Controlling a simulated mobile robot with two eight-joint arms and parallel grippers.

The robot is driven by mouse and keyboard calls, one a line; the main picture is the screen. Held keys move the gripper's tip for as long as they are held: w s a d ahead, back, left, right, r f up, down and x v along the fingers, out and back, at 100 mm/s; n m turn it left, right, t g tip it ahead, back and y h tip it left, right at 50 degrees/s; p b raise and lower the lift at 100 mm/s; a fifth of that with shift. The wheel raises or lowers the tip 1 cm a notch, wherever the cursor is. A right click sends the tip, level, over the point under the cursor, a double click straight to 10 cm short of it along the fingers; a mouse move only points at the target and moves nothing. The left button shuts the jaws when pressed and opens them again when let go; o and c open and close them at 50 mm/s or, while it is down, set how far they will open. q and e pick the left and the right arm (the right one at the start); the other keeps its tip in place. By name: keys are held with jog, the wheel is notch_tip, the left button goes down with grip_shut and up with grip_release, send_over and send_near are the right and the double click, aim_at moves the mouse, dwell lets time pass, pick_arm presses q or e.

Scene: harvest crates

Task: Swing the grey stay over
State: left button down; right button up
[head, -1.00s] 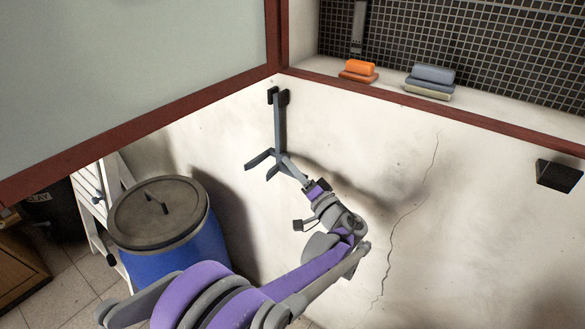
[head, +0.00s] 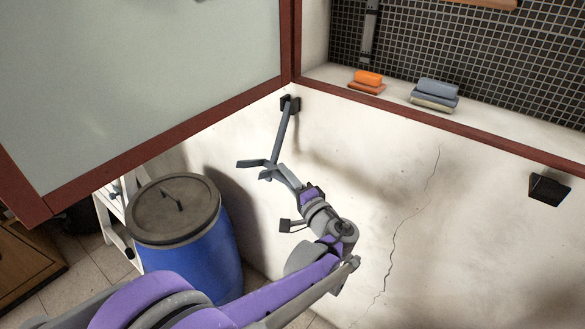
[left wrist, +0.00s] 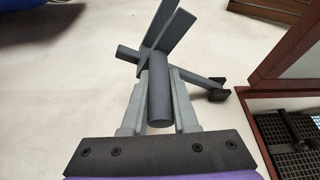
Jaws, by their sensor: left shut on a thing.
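The grey stay (head: 283,130) hangs from a black bracket (head: 290,104) on the white wall, just under the red frame. It slants down to the left and ends in a two-pronged fork. It also shows in the left wrist view (left wrist: 200,77), with the fork prongs upright and a round grip (left wrist: 160,95) between the fingers. My left gripper (head: 283,176) is shut on the stay near its forked end; its fingers also show in the left wrist view (left wrist: 158,82). My right gripper is not in view.
A frosted panel (head: 140,80) in a red frame stands open at the upper left. A black block (head: 549,188) sits on the wall at the right. Soap-like blocks (head: 436,90) lie on the ledge. A blue barrel (head: 190,255) stands at lower left. The cracked wall between is bare.

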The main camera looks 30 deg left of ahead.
pick_arm(q)
jog(key=s+r+m+g+h+p, duration=0.1)
jog(key=s+r+m+p, duration=0.2)
jog(key=r+p, duration=0.3)
jog(key=s+r+m+g+h+p, duration=0.1)
jog(key=s+r+m+g+p, duration=0.1)
jog(key=r+m+p, duration=0.4)
jog(key=shift+s+a+r+h, duration=0.2)
jog(key=shift+s+r+h, duration=0.15)
jog(key=shift+r, duration=2.15)
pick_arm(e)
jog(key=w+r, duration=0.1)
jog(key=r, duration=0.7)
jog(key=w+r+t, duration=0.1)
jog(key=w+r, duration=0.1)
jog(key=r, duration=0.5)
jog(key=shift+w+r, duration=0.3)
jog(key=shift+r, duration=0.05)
pick_arm(q)
jog(key=c, duration=0.7)
grip_release()
jog(key=v, duration=1.1)
jog(key=shift+w, duration=0.15)
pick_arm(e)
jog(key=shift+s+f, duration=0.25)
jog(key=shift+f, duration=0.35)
